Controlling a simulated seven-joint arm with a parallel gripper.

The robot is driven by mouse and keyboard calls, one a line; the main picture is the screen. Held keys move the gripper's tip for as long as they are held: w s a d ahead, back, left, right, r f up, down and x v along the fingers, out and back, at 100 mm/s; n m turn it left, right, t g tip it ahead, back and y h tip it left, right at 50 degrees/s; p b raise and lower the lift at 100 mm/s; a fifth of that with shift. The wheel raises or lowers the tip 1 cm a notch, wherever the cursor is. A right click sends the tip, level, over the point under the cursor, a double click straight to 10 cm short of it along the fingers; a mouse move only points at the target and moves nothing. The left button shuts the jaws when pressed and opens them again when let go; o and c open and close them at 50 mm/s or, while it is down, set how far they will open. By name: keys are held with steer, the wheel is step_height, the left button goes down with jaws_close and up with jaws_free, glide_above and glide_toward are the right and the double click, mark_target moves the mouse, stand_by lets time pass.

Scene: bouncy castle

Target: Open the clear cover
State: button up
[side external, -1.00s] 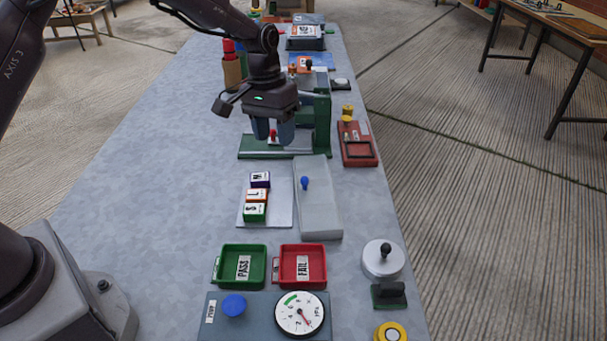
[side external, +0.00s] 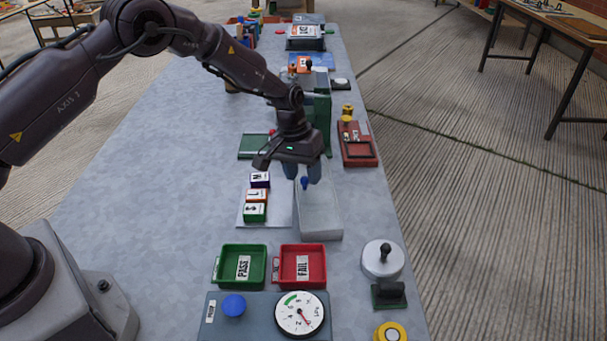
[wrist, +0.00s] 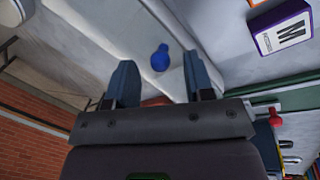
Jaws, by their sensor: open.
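The clear cover (side external: 320,215) is a pale, see-through long box lying on the table, right of a white plate (side external: 279,214). A blue knob (side external: 305,184) stands on its top. My gripper (side external: 302,172) is over the far part of the cover, with its fingers just above and around the knob in the side view. In the wrist view the knob (wrist: 160,58) shows between the two blue-grey fingers (wrist: 160,78), with space on both sides. The fingers are apart and hold nothing. My gripper hides the cover's far end in the side view.
Several lettered blocks (side external: 257,195) stand on the white plate, close left of the cover. A green press (side external: 322,110) rises behind my gripper. Green (side external: 243,250) and red (side external: 301,265) trays lie in front. The table's left side is clear.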

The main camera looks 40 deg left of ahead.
mark_target(326, 182)
steer(key=shift+d+f, duration=0.1)
steer(key=shift+f, duration=0.35)
steer(key=shift+c, duration=0.2)
jaws_close()
steer(key=shift+w+d, duration=1.15)
steer(key=shift+w, duration=0.25)
steer(key=shift+w+d, duration=1.15)
steer(key=shift+w, duration=0.25)
steer(key=shift+o, duration=0.2)
jaws_free()
step_height(326, 182, up, 13)
steer(key=a, duration=0.2)
steer(key=shift+s+a+f, duration=0.15)
steer(key=shift+s+a, duration=0.05)
steer(key=shift+s, duration=0.15)
